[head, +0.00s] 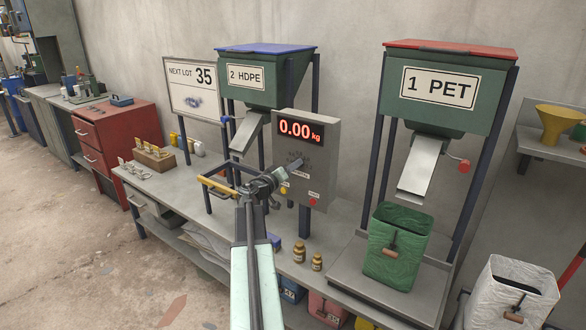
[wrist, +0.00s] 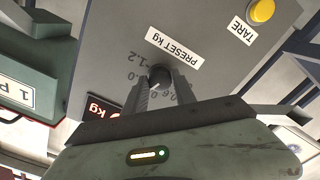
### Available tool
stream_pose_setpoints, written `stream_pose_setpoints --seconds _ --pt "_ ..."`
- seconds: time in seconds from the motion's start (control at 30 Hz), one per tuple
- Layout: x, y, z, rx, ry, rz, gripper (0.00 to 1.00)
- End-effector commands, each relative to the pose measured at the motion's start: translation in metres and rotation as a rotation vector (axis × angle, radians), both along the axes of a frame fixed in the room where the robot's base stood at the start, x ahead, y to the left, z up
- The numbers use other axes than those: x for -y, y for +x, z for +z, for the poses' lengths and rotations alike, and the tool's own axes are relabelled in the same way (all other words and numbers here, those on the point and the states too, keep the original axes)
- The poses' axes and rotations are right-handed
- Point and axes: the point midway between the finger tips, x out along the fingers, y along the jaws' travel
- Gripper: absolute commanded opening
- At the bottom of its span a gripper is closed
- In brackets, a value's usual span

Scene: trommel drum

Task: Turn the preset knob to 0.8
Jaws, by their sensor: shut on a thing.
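The grey control box (head: 322,135) stands on the bench, its red display reading 0.00 kg. In the wrist view its face (wrist: 110,30) appears upside down, with a PRESET kg label (wrist: 174,47) beside the dark preset knob (wrist: 159,75). Scale numbers such as 1.2 (wrist: 134,58) ring the knob, partly hidden by my fingers. A light pointer mark shows on the knob, but its exact reading is unclear. My gripper (wrist: 160,88) is shut on the knob, one finger on each side. In the head view my gripper (head: 289,168) reaches the box face and hides the knob.
A yellow TARE button (wrist: 262,10) is on the same face. The 2 HDPE hopper (head: 262,85) is behind left; the 1 PET hopper (head: 445,90) and green bag (head: 390,260) are right. Small brown bottles (head: 300,252) stand on the bench near my arm.

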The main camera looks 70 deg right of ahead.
Motion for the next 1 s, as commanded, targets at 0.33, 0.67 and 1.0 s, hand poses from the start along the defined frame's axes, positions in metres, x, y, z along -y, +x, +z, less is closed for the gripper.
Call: stream_pose_setpoints --seconds 0.33,0.67,1.0 --pt "0.0014 0.0012 0.0017 -0.244 0.059 0.004 0.00" --pt "0.0015 0.0013 0.0019 -0.354 0.088 0.005 0.00" --pt "0.0016 0.0011 0.0019 -0.372 0.092 0.005 0.00"
